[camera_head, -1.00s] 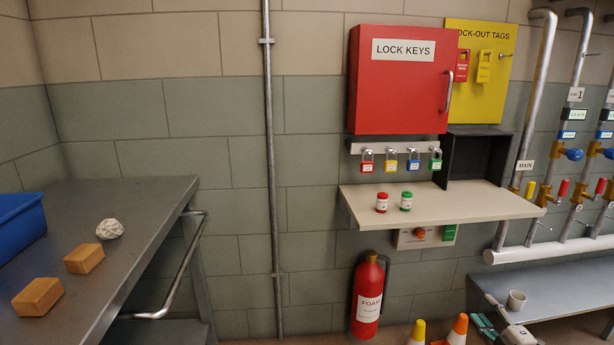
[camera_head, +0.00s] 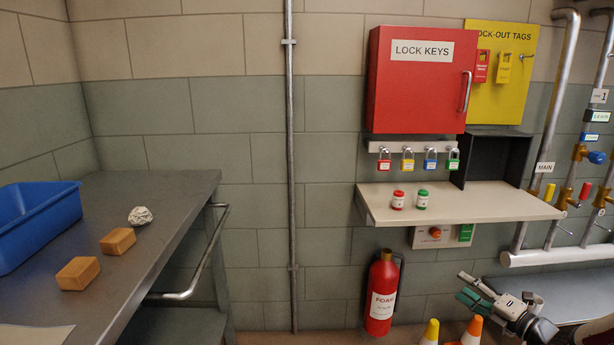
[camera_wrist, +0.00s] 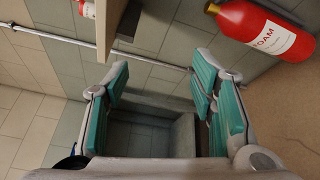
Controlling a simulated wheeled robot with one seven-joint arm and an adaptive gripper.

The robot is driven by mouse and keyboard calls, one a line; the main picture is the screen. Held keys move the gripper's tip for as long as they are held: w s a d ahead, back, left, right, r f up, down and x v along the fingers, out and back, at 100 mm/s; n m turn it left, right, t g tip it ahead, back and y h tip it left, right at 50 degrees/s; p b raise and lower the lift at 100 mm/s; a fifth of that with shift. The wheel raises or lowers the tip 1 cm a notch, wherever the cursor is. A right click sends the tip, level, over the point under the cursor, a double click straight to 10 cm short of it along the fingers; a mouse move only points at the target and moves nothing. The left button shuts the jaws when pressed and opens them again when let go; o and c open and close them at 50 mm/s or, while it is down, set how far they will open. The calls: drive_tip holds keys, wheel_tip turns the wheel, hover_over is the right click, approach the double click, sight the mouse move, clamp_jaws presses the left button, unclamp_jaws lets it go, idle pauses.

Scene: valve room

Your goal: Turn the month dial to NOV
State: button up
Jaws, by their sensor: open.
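I see no month dial in either view. My gripper (camera_head: 474,293) is at the lower right of the head view, in front of the wall and right of the fire extinguisher. In the wrist view my gripper (camera_wrist: 160,95) has its teal-padded fingers spread wide, with nothing between them.
A red LOCK KEYS box (camera_head: 416,85) hangs above a shelf (camera_head: 460,206) with two small jars. A fire extinguisher (camera_head: 381,295) stands below, near cones (camera_head: 471,331). It also shows in the wrist view (camera_wrist: 268,32). A metal bench (camera_head: 150,205) holds a blue bin (camera_head: 38,222) and wooden blocks.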

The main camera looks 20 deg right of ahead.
drive_tip(key=w+a+r+n+g+y, duration=0.1)
drive_tip(key=a+r+n+g+y, duration=0.4)
drive_tip(key=a+n, duration=0.4)
drive_tip(key=w+a+r+n+g+y, duration=0.1)
drive_tip(key=a+r+n+g+y, duration=0.15)
drive_tip(key=a+r+n, duration=0.6)
drive_tip(key=s+a+r+n+g+h, duration=0.1)
drive_tip(key=s+a+r+n+g, duration=0.2)
drive_tip(key=a, duration=0.4)
drive_tip(key=s+a+r+n+g, duration=0.1)
drive_tip(key=s+a+n+g, duration=0.25)
drive_tip(key=a+n, duration=0.2)
drive_tip(key=s+a+r+n+g+h, duration=0.1)
drive_tip(key=s+a+r+n+g, duration=0.1)
drive_tip(key=s+a+n, duration=0.45)
drive_tip(key=s+a+r+n+h, duration=0.15)
drive_tip(key=s+n+h, duration=0.25)
drive_tip(key=s+n, duration=0.55)
drive_tip(key=s+a+r+n+h, duration=0.15)
drive_tip(key=s+n+h, duration=0.4)
drive_tip(key=s, duration=0.65)
wheel_tip(320, 180, up, 24)
drive_tip(key=t+y+p, duration=0.1)
drive_tip(key=t+p, duration=0.2)
drive_tip(key=p, duration=1.8)
drive_tip(key=shift+d+n+p, duration=0.3)
drive_tip(key=shift+n, duration=0.15)
